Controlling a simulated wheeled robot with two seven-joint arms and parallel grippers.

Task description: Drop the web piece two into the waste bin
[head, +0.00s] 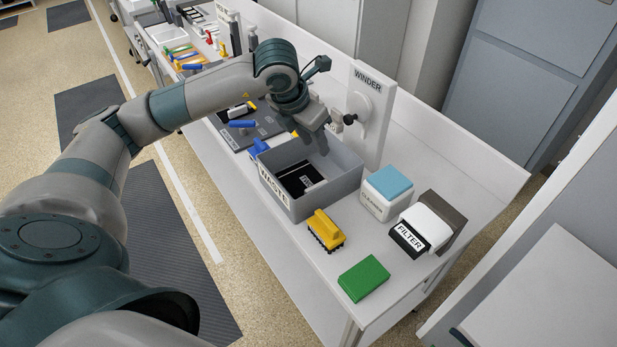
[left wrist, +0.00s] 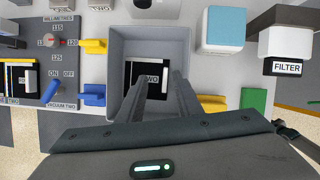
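Web piece two is a black sheet with a white label reading TWO. It lies inside the grey waste bin (head: 345,190), low down, in the head view (head: 298,178). In the left wrist view the piece (left wrist: 146,80) shows within the bin walls (left wrist: 118,48), partly covered by a finger. My left gripper (head: 317,140) is over the back part of the bin, pointing down. Its two fingers (left wrist: 160,76) are apart with nothing held between them. My right gripper is not in view.
The winder panel (head: 368,105) stands behind the bin. A white box with a blue top (head: 388,190), a filter unit (head: 425,225), a yellow-handled brush (head: 326,230) and a green block (head: 363,278) are to the right. The vacuum plate (head: 240,137) lies left.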

